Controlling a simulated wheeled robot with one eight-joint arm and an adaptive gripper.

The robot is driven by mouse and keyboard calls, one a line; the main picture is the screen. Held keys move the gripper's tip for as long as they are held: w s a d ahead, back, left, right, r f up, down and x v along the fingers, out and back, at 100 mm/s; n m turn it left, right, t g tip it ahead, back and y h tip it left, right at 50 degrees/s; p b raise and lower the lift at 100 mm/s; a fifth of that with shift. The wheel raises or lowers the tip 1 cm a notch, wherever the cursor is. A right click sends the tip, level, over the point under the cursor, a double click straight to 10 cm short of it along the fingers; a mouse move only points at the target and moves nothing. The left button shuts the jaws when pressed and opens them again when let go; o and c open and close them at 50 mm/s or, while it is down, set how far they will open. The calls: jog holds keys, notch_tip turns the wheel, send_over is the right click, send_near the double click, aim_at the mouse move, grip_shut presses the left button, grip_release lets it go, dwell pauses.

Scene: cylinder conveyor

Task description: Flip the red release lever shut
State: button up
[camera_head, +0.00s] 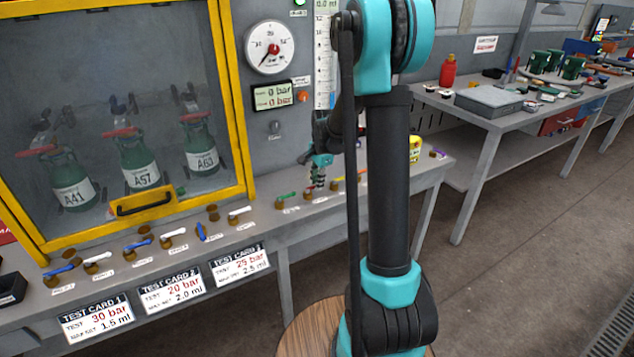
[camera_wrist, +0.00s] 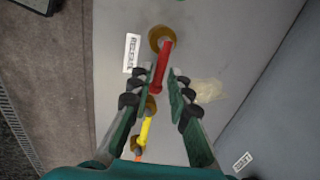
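The red release lever (camera_wrist: 163,65) shows in the wrist view, its handle pointing from a round brass base (camera_wrist: 161,38) down toward my gripper. A white label reading RELEASE (camera_wrist: 132,53) lies left of it. My gripper (camera_wrist: 161,80) is open, with one finger on each side of the red handle. The left finger looks very close to the handle; I cannot tell whether it touches. In the head view my gripper (camera_head: 316,182) is low over the bench's lever row, and the red lever is mostly hidden there.
A yellow lever (camera_wrist: 146,130) and an orange one (camera_wrist: 138,152) stand in line with the red lever. In the head view a green lever (camera_head: 287,196) is left of my gripper. A yellow-framed cabinet (camera_head: 239,110) holds green cylinders. A pressure gauge (camera_head: 270,47) hangs on the wall.

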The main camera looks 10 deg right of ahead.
jog(key=shift+o, duration=0.9)
jog(key=shift+r, duration=0.1)
notch_tip(320, 180, up, 12)
jog(key=s, duration=0.2)
jog(key=shift+s+d+f, duration=0.15)
jog(key=shift+d+f, duration=0.1)
jog(key=shift+d, duration=0.15)
